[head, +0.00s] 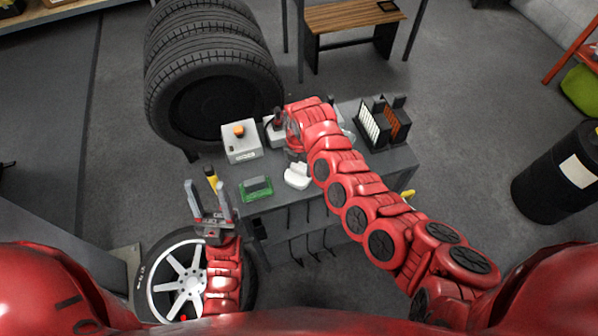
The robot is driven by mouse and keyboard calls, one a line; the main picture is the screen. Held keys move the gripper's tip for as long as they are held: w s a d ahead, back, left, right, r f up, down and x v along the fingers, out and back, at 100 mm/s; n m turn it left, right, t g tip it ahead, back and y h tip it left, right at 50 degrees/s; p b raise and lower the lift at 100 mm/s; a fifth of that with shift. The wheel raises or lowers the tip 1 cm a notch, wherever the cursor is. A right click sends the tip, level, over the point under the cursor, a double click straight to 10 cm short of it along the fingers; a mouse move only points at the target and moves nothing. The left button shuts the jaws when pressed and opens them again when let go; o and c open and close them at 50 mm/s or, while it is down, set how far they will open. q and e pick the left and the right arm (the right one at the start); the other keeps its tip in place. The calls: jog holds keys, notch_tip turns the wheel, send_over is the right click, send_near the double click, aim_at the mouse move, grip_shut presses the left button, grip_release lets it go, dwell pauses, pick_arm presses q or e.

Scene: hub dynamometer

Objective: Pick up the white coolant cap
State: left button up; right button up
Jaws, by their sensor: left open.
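A small white object (297,177), probably the white coolant cap, sits on the grey workbench (232,183) near its front edge. Its exact shape is too small to tell. My right arm reaches in from the right over the bench, and its wrist bends down just behind the white object. My right gripper's fingers are hidden or too unclear to read. My left gripper (207,190) is open, left of the bench's front-left corner and well apart from the white object. A yellow item (211,178) shows between its fingers; I see no grip on it.
A grey box with an orange knob (240,141) and a green block (257,188) stand left of the white object. Racks (384,123) stand at the bench's right. Stacked tires (212,75) are behind left, a wheel (180,283) front left, and a black drum (560,172) right.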

jog(key=c, duration=0.8)
jog(key=shift+r, duration=0.1)
notch_tip(320, 180, up, 11)
jog(key=b, duration=0.4)
notch_tip(320, 180, up, 7)
jog(key=p, duration=0.4)
send_over(299, 167)
jog(key=shift+s+p, duration=0.3)
